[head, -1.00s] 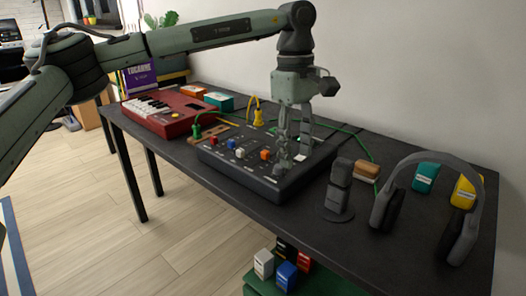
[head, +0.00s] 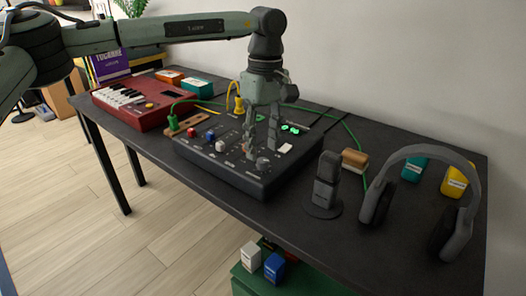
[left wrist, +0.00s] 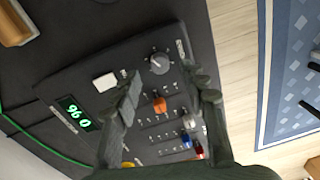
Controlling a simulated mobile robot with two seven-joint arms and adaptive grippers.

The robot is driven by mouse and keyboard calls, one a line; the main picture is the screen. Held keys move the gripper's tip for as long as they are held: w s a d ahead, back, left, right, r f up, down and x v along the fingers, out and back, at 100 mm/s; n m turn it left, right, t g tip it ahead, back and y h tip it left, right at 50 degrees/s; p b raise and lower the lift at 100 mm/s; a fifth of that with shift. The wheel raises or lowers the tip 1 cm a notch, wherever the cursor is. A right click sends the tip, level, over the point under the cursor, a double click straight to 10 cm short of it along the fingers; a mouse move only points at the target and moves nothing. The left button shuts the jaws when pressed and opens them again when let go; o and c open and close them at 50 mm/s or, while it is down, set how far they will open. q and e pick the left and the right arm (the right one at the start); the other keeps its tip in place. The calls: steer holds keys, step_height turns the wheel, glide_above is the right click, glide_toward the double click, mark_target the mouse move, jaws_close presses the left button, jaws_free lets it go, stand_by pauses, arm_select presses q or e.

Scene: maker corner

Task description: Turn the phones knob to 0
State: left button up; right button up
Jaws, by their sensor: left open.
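The dark mixer console (head: 215,163) sits on the black table and has a lit green display (head: 290,128). In the left wrist view a large grey round knob (left wrist: 158,63) with a ring of marks stands near the console's edge; its label is too small to read, and I cannot tell whether it is the phones knob. My left gripper (head: 260,152) points down over the console. In the left wrist view its two open fingers (left wrist: 168,92) frame an orange slider cap (left wrist: 159,104), with the grey knob just beyond the fingertips. Nothing is between the fingers' grip. My right gripper is not in view.
A microphone (head: 325,180) and headphones (head: 375,200) stand to the right of the console. A red keyboard (head: 140,100) is to the left. A green cable (head: 350,130) and a yellow plug (head: 239,104) are behind.

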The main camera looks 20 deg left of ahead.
mark_target(262, 159)
arm_select(q)
steer(key=shift+s+f, duration=0.1)
steer(key=shift+f, duration=1.45)
steer(key=shift+c, duration=0.6)
jaws_close()
